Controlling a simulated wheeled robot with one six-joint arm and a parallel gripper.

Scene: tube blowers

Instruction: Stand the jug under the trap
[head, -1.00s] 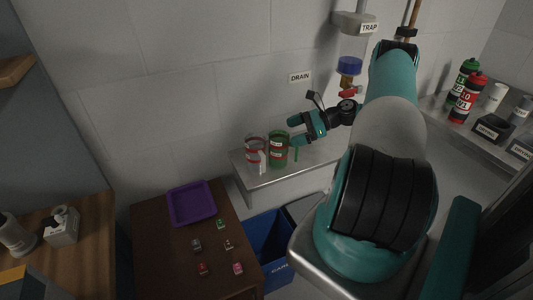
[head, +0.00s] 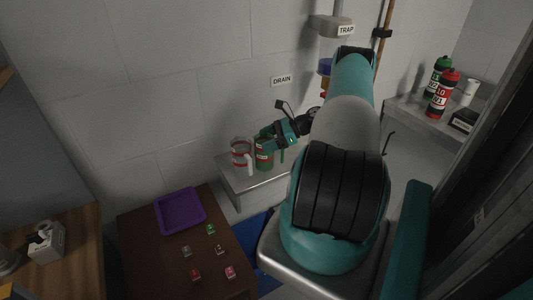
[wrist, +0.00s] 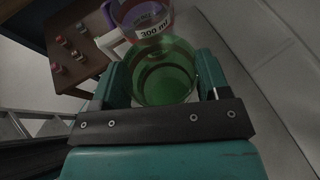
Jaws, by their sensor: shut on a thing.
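The green jug (head: 264,155) stands on or just above the small grey wall shelf (head: 238,187), close beside a clear jug with red markings (head: 240,152). My gripper (head: 268,141) is shut on the green jug. In the wrist view the green jug (wrist: 165,75) sits upright between my two fingers, its mouth open and empty-looking. The clear jug (wrist: 143,15), marked 300 ml, is right next to it there. The grey trap (head: 330,24) with its TRAP sign is on the wall at upper right. Its blue lower part (head: 325,67) is partly hidden by my arm.
A DRAIN sign (head: 282,80) is on the wall. A brown table (head: 140,240) with a purple tray (head: 180,228) and several small coloured blocks is at lower left. A blue bin (head: 268,270) is below the shelf. A right-hand shelf (head: 410,112) holds bottles.

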